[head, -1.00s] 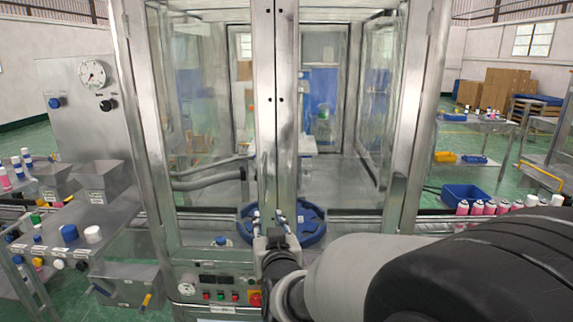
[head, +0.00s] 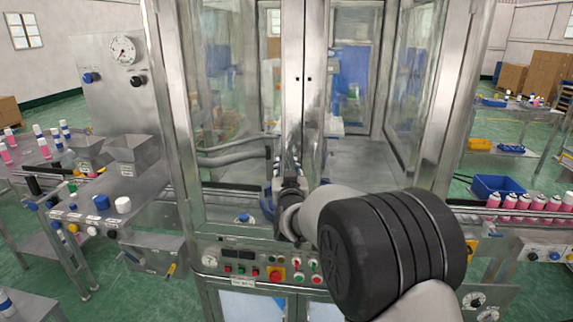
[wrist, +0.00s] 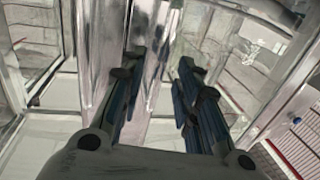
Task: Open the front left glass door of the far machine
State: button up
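The machine with glass doors fills the middle of the head view. Its front left glass door (head: 226,115) stands as a clear pane in a steel frame, with the door's right upright (head: 291,60) at the centre; it looks closed. My gripper (head: 284,165) is in front of that upright, at about mid-height of the door. In the wrist view my gripper (wrist: 157,85) has its two dark fingers apart, with a bright steel upright (wrist: 150,60) beyond and between them. I cannot make out a handle, or whether the fingers touch the upright. My wrist and forearm hide the door's lower right corner.
A control panel (head: 258,270) with buttons lies below the doors. A conveyor (head: 530,216) with pink bottles (head: 524,202) runs out to the right, near a blue bin (head: 497,187). A steel station (head: 112,90) with a gauge and hoppers stands left.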

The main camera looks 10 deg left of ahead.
aim_at(287, 165)
jog(key=shift+w+a, duration=0.15)
jog(key=shift+w, duration=0.7)
jog(key=shift+w+a, duration=0.1)
jog(key=shift+w, duration=0.7)
jog(key=shift+c, duration=0.2)
grip_shut()
